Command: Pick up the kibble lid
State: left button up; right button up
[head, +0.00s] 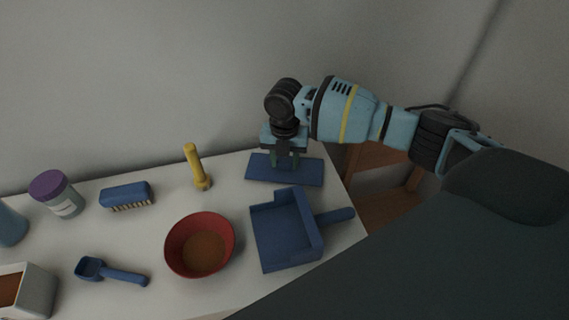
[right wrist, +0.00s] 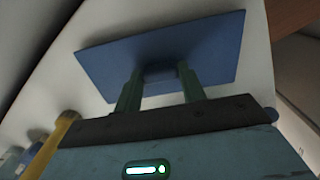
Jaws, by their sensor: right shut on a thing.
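The kibble lid looks to be the flat blue rectangular plate (head: 312,173) at the back right of the white table. It also fills the upper middle of the right wrist view (right wrist: 210,45). My right gripper (head: 285,160) comes down on it from above. Its two green fingers (right wrist: 160,80) are shut on a small raised blue grip in the middle of the plate. The plate looks level, on the table or very close above it; I cannot tell which. My left gripper is not in view.
A blue dustpan (head: 285,235) lies just in front of the lid. A red bowl (head: 200,245), yellow tool (head: 195,168), blue brush (head: 126,195), blue scoop (head: 115,273), purple-lidded jar (head: 56,195) and white box (head: 38,290) stand further left. A wall rises behind the table (head: 160,235).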

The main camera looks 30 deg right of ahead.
aim_at(284, 162)
notch_tip(284, 162, up, 10)
jog(key=shift+s+a+r+m, duration=0.2)
jog(key=shift+s+a+m, duration=0.65)
jog(key=shift+s+m, duration=2.95)
jog(key=shift+s+a+r+m, duration=0.25)
jog(key=shift+s+a+m, duration=1.1)
jog(key=shift+m, duration=4.4)
jog(key=shift+s+a+r+m, duration=0.2)
jog(key=shift+s+a+m, duration=0.2)
jog(key=shift+s+m, duration=3.6)
jog(key=shift+w+a+m, duration=0.1)
jog(key=shift+w+m, duration=0.65)
